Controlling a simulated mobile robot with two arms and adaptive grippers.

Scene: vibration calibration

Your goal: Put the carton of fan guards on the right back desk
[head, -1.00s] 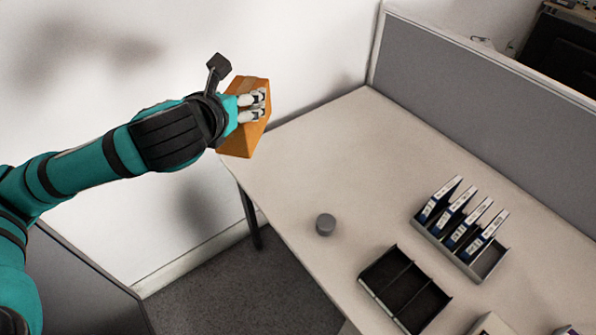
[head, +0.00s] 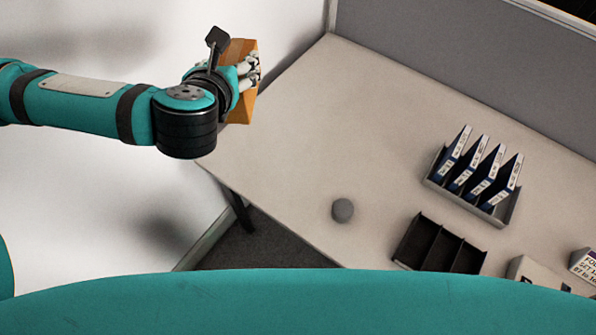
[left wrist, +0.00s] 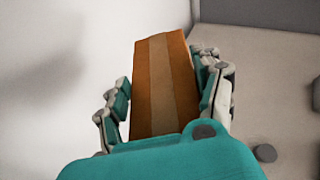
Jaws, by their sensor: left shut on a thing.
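My left gripper (head: 246,75) is shut on the orange-brown carton (head: 240,104), holding it in the air near the desk's left end. In the left wrist view the carton (left wrist: 160,85) sits between the two fingers (left wrist: 168,100), with a paler tape strip along its top. The pale desk (head: 290,140) stretches to the right from beneath the carton. In the head view the fingers and wrist hide part of the carton. A large teal part of my own body crosses the bottom of the head view. My right gripper does not show.
A small grey cylinder (head: 342,210) stands near the desk's front edge. A dark divided tray (head: 440,245), a grey rack (head: 505,215) of several blue binders (head: 467,165) and boxes (head: 535,272) occupy the right part. A grey partition (head: 450,60) lines the back. The desk's left part is clear.

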